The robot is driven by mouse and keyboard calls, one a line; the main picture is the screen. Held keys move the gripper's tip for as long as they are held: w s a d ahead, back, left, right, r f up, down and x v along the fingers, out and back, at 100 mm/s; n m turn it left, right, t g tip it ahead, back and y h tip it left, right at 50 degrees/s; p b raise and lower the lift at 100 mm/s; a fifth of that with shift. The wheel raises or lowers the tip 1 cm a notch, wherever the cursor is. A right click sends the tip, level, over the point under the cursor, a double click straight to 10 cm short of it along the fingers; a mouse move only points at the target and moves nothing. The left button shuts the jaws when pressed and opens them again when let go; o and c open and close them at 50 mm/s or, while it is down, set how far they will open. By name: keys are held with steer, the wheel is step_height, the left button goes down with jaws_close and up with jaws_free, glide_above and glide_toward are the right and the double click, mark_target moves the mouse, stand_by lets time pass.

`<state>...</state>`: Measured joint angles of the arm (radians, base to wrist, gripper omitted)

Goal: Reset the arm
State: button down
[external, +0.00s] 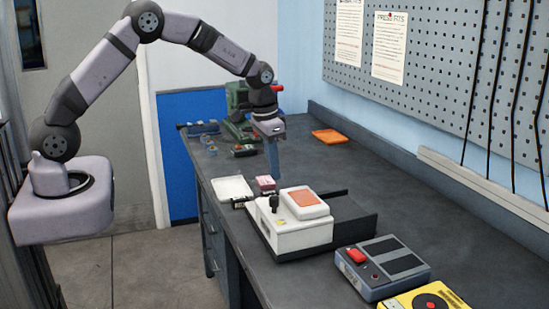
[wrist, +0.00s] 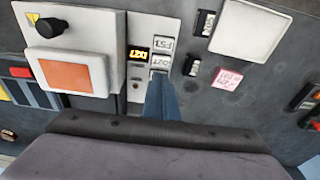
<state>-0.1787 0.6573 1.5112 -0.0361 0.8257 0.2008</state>
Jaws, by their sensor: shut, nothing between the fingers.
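My gripper (external: 276,160) is shut and empty, pointing down above the bench near the back side of the white machine. In the wrist view my gripper's blue fingers (wrist: 158,95) are together over the edge of the machine's button panel, and the exact gap below them cannot be told. The white machine (external: 305,234) has an orange pad and a black knob on top; in the wrist view it (wrist: 112,62) shows a small lit display and several labelled keys.
A white tray (external: 233,188) and a pink note (external: 265,182) lie beside the machine. A grey box with a red switch (external: 383,266) and a yellow device (external: 426,301) stand in front. A green tool (external: 238,112) stands behind. The bench's right side is mostly clear.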

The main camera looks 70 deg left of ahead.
steer(key=shift+w+n, duration=0.15)
steer(key=shift+n, duration=0.15)
steer(key=shift+n+g, duration=0.5)
steer(key=shift+g, duration=0.4)
steer(key=s+f, duration=0.1)
steer(key=s, duration=0.1)
steer(key=s+f, duration=0.2)
steer(key=s, duration=0.1)
steer(key=s+d+f, duration=0.1)
steer(key=s+f, duration=0.1)
steer(key=shift+s+f, duration=0.25)
steer(key=shift+s, duration=0.1)
steer(key=s+d+r+g, duration=0.1)
steer(key=s+d, duration=0.2)
steer(key=s, duration=0.8)
steer(key=s+d+r+g, duration=0.1)
steer(key=s+d, duration=0.1)
steer(key=s, duration=0.9)
step_height(320, 180, up, 5)
steer(key=d+m+t, duration=0.1)
steer(key=d+t, duration=0.1)
steer(key=shift+w+d+r+m, duration=0.2)
steer(key=shift+w+d+m, duration=0.05)
steer(key=shift+d+m, duration=0.05)
